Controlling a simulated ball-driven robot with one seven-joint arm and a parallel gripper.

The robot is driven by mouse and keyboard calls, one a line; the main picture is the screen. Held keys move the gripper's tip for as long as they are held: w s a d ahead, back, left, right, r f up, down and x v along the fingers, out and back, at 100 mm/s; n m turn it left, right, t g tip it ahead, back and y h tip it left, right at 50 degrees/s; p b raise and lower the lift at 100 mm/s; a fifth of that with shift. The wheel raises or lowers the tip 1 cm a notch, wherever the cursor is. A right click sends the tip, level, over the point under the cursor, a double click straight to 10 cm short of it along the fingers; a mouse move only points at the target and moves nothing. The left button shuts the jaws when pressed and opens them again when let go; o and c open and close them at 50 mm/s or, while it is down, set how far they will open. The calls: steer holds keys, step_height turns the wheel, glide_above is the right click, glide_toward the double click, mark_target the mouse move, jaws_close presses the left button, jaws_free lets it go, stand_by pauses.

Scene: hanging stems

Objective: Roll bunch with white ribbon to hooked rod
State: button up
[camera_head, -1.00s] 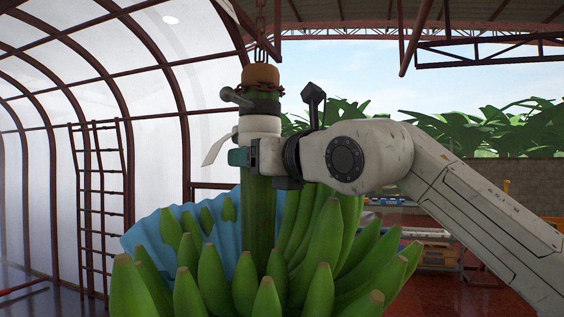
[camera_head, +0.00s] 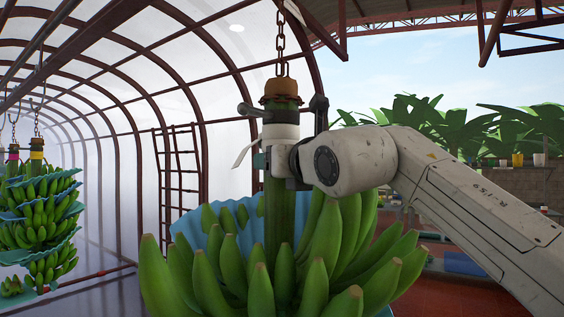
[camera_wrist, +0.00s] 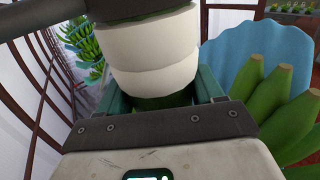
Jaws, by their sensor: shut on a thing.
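The banana bunch (camera_head: 325,245) with the white ribbon (camera_head: 283,131) hangs upright from a chain (camera_head: 281,45) in the head view. Its thick green stem (camera_head: 280,215) has a brown cap, and a loose ribbon tail hangs at the left. My gripper (camera_head: 272,162) is shut on the stem just below the ribbon, reaching in from the right. In the wrist view, the teal jaws of my gripper (camera_wrist: 165,98) sit on both sides of the stem, under the white ribbon (camera_wrist: 155,62). I cannot make out a hooked rod.
Other bunches (camera_head: 38,215) hang at the far left, with pink and yellow ribbons. A red ladder-like frame (camera_head: 180,175) stands by the curved translucent wall. A blue sheet (camera_head: 190,228) lies behind the bananas. Low shelves and potted plants (camera_head: 517,159) are at the right.

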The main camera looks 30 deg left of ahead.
steer(key=shift+w+d, duration=0.1)
steer(key=o, duration=1.4)
steer(key=b+v, duration=0.4)
steer(key=v, duration=0.6)
steer(key=shift+s+d, duration=0.25)
steer(key=shift+d, duration=0.05)
